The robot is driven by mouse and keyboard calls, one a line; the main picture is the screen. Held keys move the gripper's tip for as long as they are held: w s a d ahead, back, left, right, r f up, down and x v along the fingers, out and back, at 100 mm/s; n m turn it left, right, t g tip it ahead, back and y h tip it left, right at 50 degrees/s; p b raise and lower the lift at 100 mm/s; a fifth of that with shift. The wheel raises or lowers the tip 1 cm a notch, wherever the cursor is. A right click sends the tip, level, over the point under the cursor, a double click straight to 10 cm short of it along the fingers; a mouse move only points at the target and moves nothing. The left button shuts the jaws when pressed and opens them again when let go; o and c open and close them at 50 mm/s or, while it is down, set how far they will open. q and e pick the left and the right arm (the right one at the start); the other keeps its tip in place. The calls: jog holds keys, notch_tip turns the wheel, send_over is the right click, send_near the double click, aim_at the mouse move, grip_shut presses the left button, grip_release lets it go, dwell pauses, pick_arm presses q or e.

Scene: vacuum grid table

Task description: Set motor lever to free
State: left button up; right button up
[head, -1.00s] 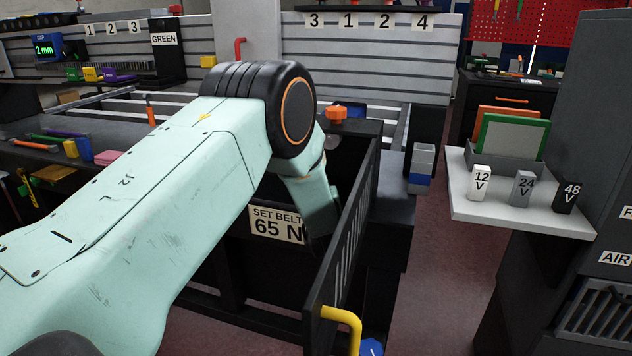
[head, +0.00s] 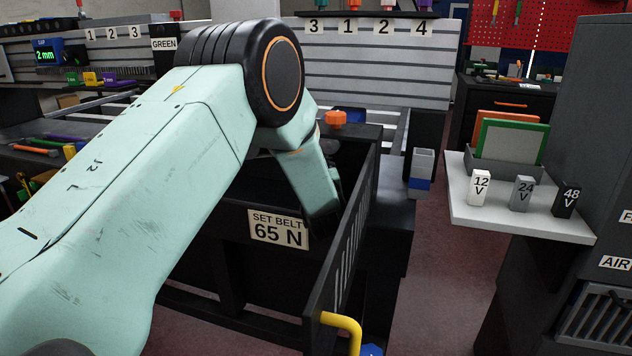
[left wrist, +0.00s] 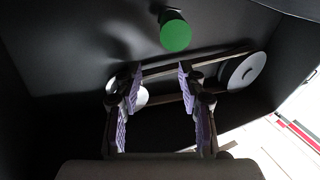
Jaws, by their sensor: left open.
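My left arm reaches into an open-topped black housing with a "SET BELT 65 N" label (head: 278,229); in the head view its gripper is hidden inside. In the left wrist view my left gripper (left wrist: 159,82) is open, its two purple-padded fingers apart with nothing held between them. A green round-ended knob (left wrist: 175,36) on a dark stem stands beyond and above the fingertips, apart from them. I cannot tell whether it is the motor lever. A belt (left wrist: 165,70) runs behind the fingers between a large grey pulley (left wrist: 247,71) and a smaller, partly hidden one.
A slotted black guard door (head: 345,255) with a yellow handle (head: 343,325) stands open close to my forearm's right. An orange knob (head: 335,118) sits on the housing's back edge. A white shelf (head: 510,218) with voltage blocks is farther right. Dark walls enclose the gripper.

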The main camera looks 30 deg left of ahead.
pick_arm(q)
jog(key=shift+r, duration=2.35)
